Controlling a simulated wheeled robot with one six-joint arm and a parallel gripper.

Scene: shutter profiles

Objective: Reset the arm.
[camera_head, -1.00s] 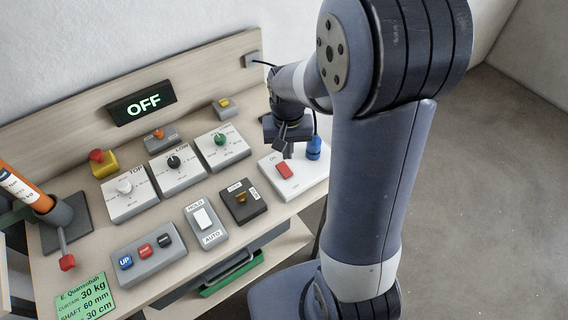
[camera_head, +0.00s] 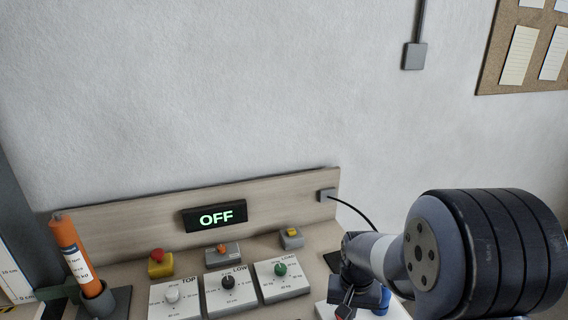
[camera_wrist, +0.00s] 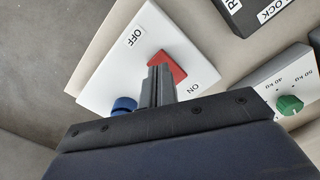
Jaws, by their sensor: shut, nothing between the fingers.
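My gripper (camera_wrist: 157,84) is shut and empty in the wrist view. Its closed fingers show in front of the white switch box with OFF and ON labels (camera_wrist: 118,68), partly covering the red rocker switch (camera_wrist: 167,68). I cannot tell whether the fingertips touch it. In the head view my gripper (camera_head: 345,308) is low at the right, over the right end of the bench, its fingers partly cut by the lower edge. My arm's big dark joint fills the lower right. The display (camera_head: 215,217) reads OFF in green.
White dial boxes with a white knob (camera_head: 173,295), a black knob (camera_head: 228,283) and a green knob (camera_head: 281,269) stand on the bench.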

